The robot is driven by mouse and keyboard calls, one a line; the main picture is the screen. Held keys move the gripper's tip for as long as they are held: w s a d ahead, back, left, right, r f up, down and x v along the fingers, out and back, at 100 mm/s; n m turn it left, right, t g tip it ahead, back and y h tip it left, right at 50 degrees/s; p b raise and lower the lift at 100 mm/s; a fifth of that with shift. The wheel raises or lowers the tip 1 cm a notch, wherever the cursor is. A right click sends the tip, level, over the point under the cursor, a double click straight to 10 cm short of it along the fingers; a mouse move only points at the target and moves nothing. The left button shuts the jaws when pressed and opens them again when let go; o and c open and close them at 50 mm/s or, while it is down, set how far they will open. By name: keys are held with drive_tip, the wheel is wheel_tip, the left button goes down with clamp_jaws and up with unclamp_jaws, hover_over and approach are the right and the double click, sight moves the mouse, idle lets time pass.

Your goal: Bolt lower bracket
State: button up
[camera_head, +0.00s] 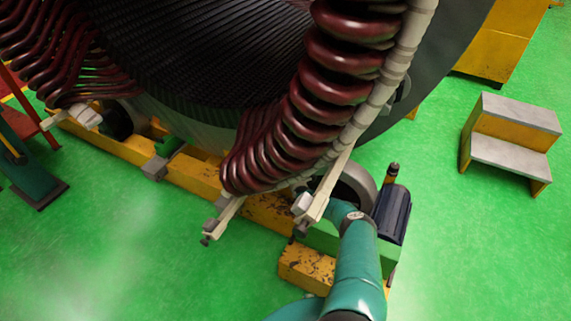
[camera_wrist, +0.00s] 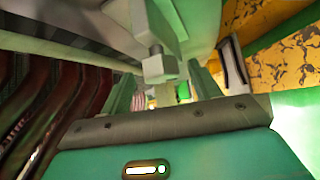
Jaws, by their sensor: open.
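My gripper (camera_wrist: 162,76) is open in the wrist view, with one green finger on each side. A pale bracket bar (camera_wrist: 158,20) with a grey bolt-like block (camera_wrist: 158,66) at its end shows above and between the fingers. I cannot tell whether the fingers touch it. In the head view, one pale bracket (camera_head: 316,205) with a light block stands under the coil ends, right beside my teal arm. A second pale bracket (camera_head: 224,218) with a dark bolt end lies to its left. My fingers are hidden in the head view behind the arm and bracket.
The large stator (camera_head: 200,50) with dark red coils (camera_head: 325,85) fills the top. It rests on a worn yellow frame (camera_head: 190,178) with rollers. A dark motor (camera_head: 393,212) stands just right of my arm. Yellow steps (camera_head: 510,140) stand right; green floor is clear at lower left.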

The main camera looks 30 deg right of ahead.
drive_tip(key=shift+x, duration=1.35)
drive_tip(key=c, duration=1)
drive_tip(key=shift+o, duration=0.2)
drive_tip(key=shift+f, duration=0.1)
